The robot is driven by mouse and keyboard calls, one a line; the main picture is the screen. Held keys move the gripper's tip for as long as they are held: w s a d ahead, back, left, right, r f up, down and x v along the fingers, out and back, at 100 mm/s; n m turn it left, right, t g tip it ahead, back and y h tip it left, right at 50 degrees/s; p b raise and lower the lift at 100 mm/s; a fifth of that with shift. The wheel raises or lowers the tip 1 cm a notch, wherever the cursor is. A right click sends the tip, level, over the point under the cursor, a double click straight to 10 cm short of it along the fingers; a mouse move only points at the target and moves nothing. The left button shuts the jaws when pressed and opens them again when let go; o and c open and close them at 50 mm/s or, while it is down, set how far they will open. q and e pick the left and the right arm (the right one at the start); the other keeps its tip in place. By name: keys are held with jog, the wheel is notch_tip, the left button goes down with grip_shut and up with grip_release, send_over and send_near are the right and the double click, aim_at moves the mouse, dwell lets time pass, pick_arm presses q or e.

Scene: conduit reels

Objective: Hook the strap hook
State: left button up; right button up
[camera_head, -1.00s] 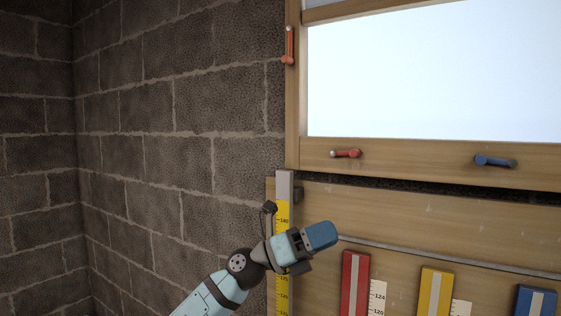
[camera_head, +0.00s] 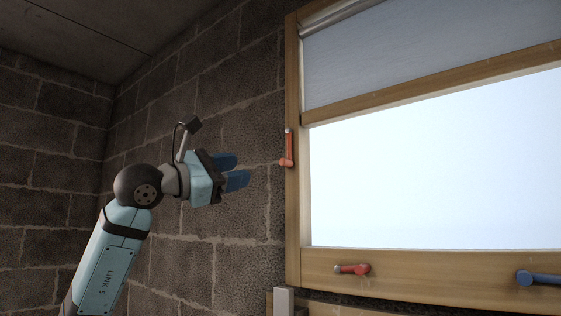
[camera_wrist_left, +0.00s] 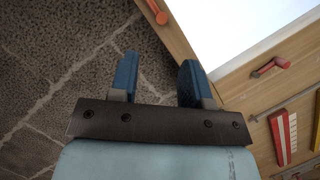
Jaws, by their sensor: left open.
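I cannot make out a strap or a strap hook for certain in either view. My left gripper (camera_head: 240,171) is open and empty, its two blue fingers pointing right toward the window's left post in the head view. A red lever (camera_head: 288,148) is on that post, apart from the fingertips. In the left wrist view the open fingers (camera_wrist_left: 158,68) have bare wall between them, and the red lever (camera_wrist_left: 158,12) is beyond them at the top.
A wooden window frame (camera_head: 400,262) surrounds a bright pane, with a grey blind (camera_head: 400,70) above. A red lever (camera_head: 352,269) and a blue lever (camera_head: 538,278) sit on the bottom rail. A dark block wall (camera_head: 235,105) stands behind my arm.

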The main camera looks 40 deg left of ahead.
aim_at(281, 162)
pick_arm(q)
jog(key=p+x, duration=0.3)
jog(key=x, duration=0.7)
jog(key=shift+w+d, duration=0.1)
jog(key=shift+w, duration=0.05)
jog(key=shift+w+d+r+p, duration=0.1)
jog(key=shift+w+d+p, duration=0.2)
jog(key=shift+w, duration=0.3)
jog(key=shift+s+a, duration=0.1)
jog(key=shift+a, duration=0.05)
grip_shut()
